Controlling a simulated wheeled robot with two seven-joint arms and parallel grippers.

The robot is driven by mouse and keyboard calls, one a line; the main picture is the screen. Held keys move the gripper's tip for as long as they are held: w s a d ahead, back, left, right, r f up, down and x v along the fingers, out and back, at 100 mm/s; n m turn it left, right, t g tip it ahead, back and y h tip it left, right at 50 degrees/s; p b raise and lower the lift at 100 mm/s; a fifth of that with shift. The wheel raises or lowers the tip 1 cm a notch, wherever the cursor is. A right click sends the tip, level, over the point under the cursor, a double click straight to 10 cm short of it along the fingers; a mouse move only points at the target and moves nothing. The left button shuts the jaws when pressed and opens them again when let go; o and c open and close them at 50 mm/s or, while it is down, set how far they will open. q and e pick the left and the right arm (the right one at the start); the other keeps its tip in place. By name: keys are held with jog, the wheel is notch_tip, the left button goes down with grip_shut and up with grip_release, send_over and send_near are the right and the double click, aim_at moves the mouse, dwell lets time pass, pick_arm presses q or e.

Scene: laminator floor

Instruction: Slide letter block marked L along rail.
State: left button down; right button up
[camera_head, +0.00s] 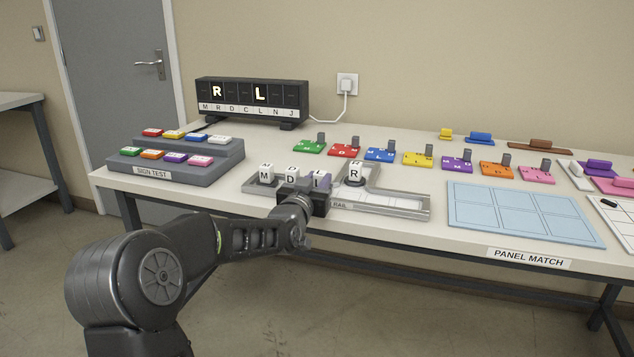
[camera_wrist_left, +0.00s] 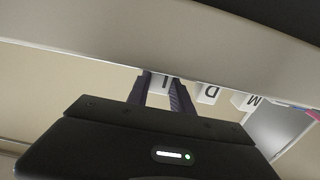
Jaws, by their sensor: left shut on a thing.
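The grey rail (camera_head: 408,209) lies near the front edge of the table, with a raised track bending to the right. White letter blocks stand in it: M (camera_head: 266,172), D (camera_head: 291,173), the block marked L (camera_head: 321,180), and R (camera_head: 355,173) further right. My left gripper (camera_head: 318,188) is shut on the L block, which is partly hidden by the fingers. In the left wrist view the fingers close around the L block (camera_wrist_left: 160,86), with the D block (camera_wrist_left: 208,94) and the M block (camera_wrist_left: 245,102) beside it. My right gripper is out of view.
A black display (camera_head: 252,99) with lit R and L stands behind. The stepped sign test stand (camera_head: 177,173) is left of the rail. Several coloured plates with grey posts line the back. A light blue panel tray (camera_head: 520,213) lies to the right.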

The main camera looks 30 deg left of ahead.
pick_arm(q)
jog(key=c, duration=1.1)
grip_release()
jog(key=shift+o, duration=0.2)
jog(key=shift+v, duration=3.9)
